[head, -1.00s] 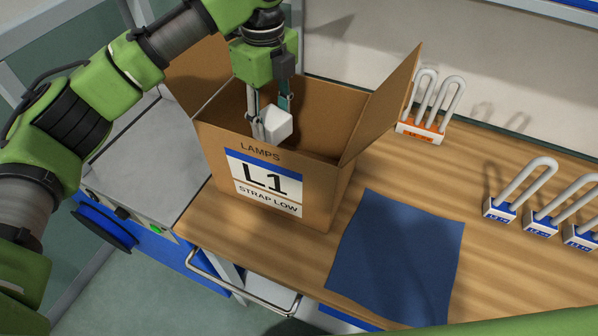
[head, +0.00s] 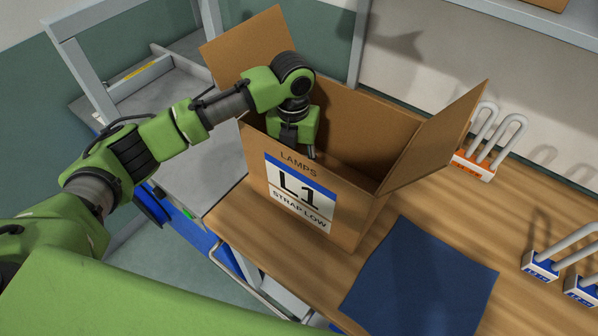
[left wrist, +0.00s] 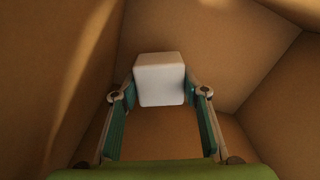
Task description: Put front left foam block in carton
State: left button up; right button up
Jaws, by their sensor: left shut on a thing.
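The open carton (head: 345,204), marked LAMPS L1 STRAP LOW, stands upright on the wooden bench with its flaps up. My left gripper (head: 306,152) reaches down inside it near the front left; its fingertips are hidden behind the front wall in the head view. In the left wrist view, the left gripper (left wrist: 160,92) is shut on the white foam block (left wrist: 159,78), a finger on either side of it. Brown carton walls (left wrist: 235,45) surround the block. I cannot tell whether it touches the carton floor. My right gripper is out of view.
A blue mat (head: 425,280) lies on the bench in front of the carton. A white lamp with an orange base (head: 475,166) stands behind the right flap. Lamps with blue bases (head: 540,266) stand at the right. A grey-topped machine (head: 205,170) is left of the carton.

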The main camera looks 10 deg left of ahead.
pick_arm(q)
notch_tip(320, 180, down, 4)
jog(key=shift+r+p, duration=0.1)
jog(key=shift+p, duration=0.3)
jog(key=shift+f, duration=0.25)
jog(key=o, duration=0.8)
notch_tip(320, 180, up, 12)
jog(key=b, duration=0.2)
jog(key=shift+r+b, duration=0.2)
jog(key=shift+b, duration=0.1)
